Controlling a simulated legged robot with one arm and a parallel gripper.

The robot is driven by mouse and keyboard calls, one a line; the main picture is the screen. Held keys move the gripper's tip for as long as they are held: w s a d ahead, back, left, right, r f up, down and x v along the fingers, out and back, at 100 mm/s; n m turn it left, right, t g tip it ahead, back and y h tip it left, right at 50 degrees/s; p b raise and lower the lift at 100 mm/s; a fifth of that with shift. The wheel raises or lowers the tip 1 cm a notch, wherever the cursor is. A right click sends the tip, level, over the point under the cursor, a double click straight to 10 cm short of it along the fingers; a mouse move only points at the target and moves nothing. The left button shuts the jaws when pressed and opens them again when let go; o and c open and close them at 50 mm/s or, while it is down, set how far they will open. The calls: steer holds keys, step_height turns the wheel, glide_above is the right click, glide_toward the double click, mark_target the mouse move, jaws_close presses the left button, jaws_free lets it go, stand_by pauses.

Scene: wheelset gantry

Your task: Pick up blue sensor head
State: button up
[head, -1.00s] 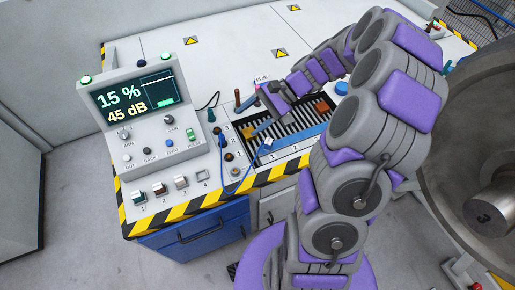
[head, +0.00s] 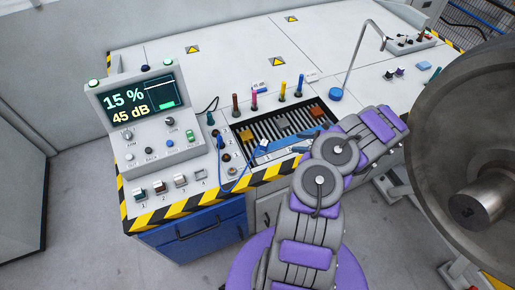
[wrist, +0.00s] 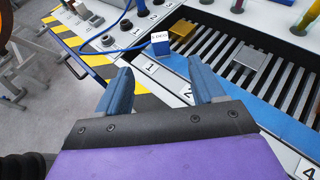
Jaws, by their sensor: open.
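The blue sensor head is a small blue block with a white lettered face (wrist: 160,46), with a blue cable attached. It stands by the "1" label at the front of the slotted tray. It also shows as a small blue-and-white block (head: 263,146) in the head view. My gripper (wrist: 160,66) is open and empty in the wrist view, its two blue fingers apart. The block lies beyond the fingertips, roughly in line with the gap, and is not between them. In the head view my arm hides most of the gripper.
A control console (head: 145,120) stands left. A large metal wheel (head: 450,130) is close on the right. A striped edge (head: 190,205) borders the bench front.

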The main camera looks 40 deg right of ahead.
steer(key=b, duration=0.2)
glide_toward(265, 142)
steer(key=x, duration=0.4)
steer(key=shift+w+a+f, duration=0.1)
steer(key=shift+w+f, duration=0.05)
steer(key=shift+w, duration=0.1)
steer(key=shift+w+f, duration=0.15)
steer(key=shift+w, duration=0.2)
steer(key=shift+w+a+f, duration=0.15)
steer(key=shift+w+f, duration=0.05)
steer(key=shift+w, duration=0.05)
steer(key=x, duration=0.2)
steer(key=b+x, duration=0.1)
steer(key=x, duration=0.1)
steer(key=shift+a, duration=0.45)
steer(key=shift+d, duration=0.2)
steer(key=c, duration=0.4)
steer(key=shift+a, duration=0.1)
steer(key=c, duration=0.8)
